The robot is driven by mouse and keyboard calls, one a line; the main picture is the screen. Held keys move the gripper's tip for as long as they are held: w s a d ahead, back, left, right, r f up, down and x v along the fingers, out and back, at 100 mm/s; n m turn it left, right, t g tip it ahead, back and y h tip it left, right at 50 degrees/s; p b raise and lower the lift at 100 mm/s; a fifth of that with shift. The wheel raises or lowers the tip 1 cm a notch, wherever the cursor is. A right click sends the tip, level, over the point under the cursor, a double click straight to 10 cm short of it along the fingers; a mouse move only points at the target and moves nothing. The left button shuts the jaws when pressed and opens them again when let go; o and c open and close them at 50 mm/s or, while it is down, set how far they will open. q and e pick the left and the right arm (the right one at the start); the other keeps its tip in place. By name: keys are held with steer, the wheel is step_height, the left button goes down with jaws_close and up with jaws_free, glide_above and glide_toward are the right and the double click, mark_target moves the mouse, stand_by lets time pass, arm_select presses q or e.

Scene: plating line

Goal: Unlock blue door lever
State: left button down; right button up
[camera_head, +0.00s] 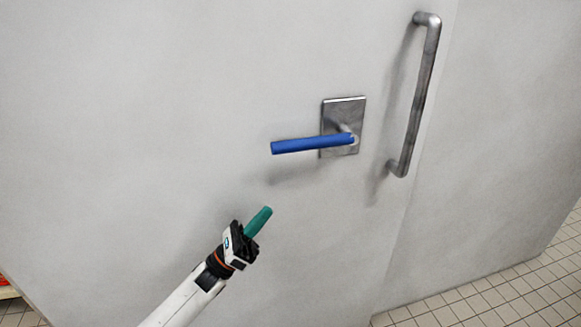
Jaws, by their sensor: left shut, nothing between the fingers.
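The blue door lever (305,145) sticks out to the left from a square metal plate (343,110) on the pale door. It lies nearly level, its free left end slightly lower than its right end. My left gripper (262,215) has green fingers pressed together with nothing between them. It is below and to the left of the lever, pointing up and right, and apart from it in the picture. My right gripper is not in view.
A long metal pull handle (419,95) stands upright on the door, right of the lever. The pale door (130,120) fills most of the view. Tiled floor (490,300) shows at the lower right. A red item (4,282) shows at the left edge.

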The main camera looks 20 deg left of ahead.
arm_select(q)
steer(key=p, duration=0.3)
glide_toward(310, 139)
steer(key=w+d+f, duration=0.2)
steer(key=shift+w+a+r+p, duration=0.15)
steer(key=shift+r+p, duration=0.3)
steer(key=shift+r, duration=0.45)
steer(key=shift+w+d+r+p, duration=0.15)
steer(key=shift+r+p, duration=0.25)
steer(key=shift+r, duration=0.5)
steer(key=shift+a, duration=0.1)
